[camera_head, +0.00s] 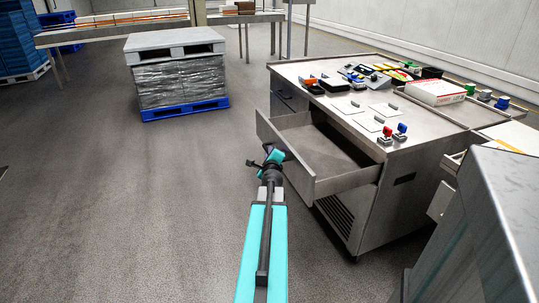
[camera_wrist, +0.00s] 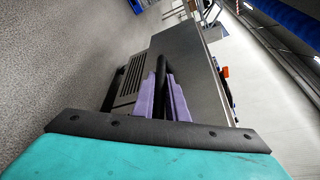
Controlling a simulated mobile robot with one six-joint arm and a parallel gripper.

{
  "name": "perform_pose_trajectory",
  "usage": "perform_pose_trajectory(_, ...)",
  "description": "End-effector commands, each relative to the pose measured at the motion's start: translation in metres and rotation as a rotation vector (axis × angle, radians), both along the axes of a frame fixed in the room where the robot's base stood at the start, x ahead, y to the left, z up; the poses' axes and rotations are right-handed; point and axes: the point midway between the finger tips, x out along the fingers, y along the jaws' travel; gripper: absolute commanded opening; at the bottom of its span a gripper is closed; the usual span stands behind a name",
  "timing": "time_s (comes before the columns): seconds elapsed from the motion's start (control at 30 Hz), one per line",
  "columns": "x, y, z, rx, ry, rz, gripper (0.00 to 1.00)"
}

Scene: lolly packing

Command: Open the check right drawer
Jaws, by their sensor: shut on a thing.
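The metal drawer (camera_head: 345,181) stands pulled out from the left side of the steel check table (camera_head: 405,200). Its inside shows and looks empty. My gripper (camera_head: 271,164) is at the outer face of the drawer front. In the wrist view, the purple fingers of my gripper (camera_wrist: 165,100) are shut around a dark bar handle (camera_wrist: 167,68) on the drawer's grey front panel (camera_wrist: 190,65). In the head view, the handle is hidden behind my gripper and arm.
A second drawer (camera_head: 289,95) is shut farther back. Stamps (camera_head: 400,130), papers (camera_head: 367,120) and a white box (camera_head: 435,92) lie on the table top. A wrapped pallet (camera_head: 180,80) stands at the back left. The floor left of the drawer is clear.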

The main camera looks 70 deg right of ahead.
Motion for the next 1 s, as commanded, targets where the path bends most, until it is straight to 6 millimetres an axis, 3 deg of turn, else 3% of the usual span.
perform_pose_trajectory(0.03, -0.002, -0.001, -0.002, 0.001, 0.003, -0.001, 0.0)
perform_pose_trajectory(0.07, -0.003, -0.001, -0.002, 0.001, 0.003, -0.002, 0.14)
perform_pose_trajectory(0.1, -0.003, -0.002, -0.001, 0.001, 0.002, -0.003, 0.2)
perform_pose_trajectory(0.57, -0.005, 0.001, 0.001, -0.001, 0.001, -0.005, 0.2)
perform_pose_trajectory(1.0, -0.008, 0.033, 0.009, 0.0, 0.001, -0.002, 0.2)
